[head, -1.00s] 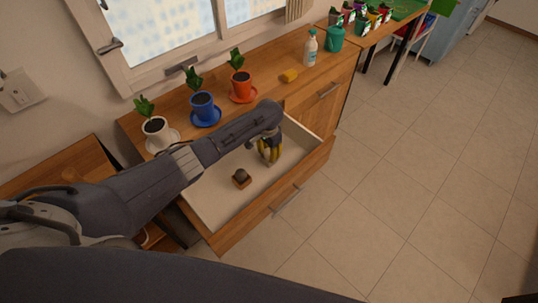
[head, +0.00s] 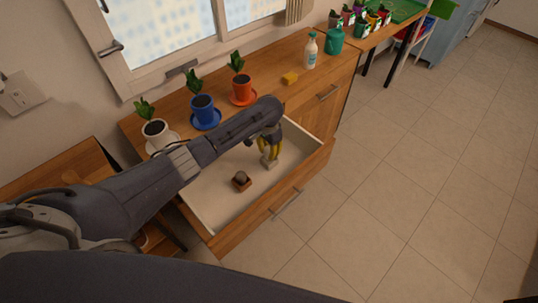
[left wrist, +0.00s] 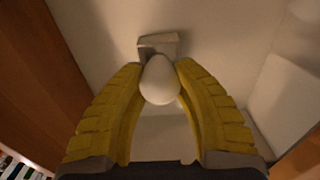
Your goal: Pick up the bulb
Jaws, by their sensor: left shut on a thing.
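The bulb (left wrist: 160,82) is a smooth, white, rounded thing in the left wrist view. It sits between the yellow fingertips of my left gripper (left wrist: 161,68), which is shut on it. A pale block-like piece (left wrist: 158,44) shows at the bulb's far end; I cannot tell if it is joined to the bulb. In the head view my left gripper (head: 269,154) points down inside the open drawer (head: 221,206). A pale piece (head: 269,163) shows below its fingertips. My right gripper is not in view.
A small brown box (head: 241,186) with a grey round thing in it stands in the drawer, left of the gripper. The drawer walls surround the gripper. White, blue (head: 204,108) and orange (head: 242,89) plant pots, a yellow sponge (head: 290,78) and a bottle (head: 310,50) stand on the top.

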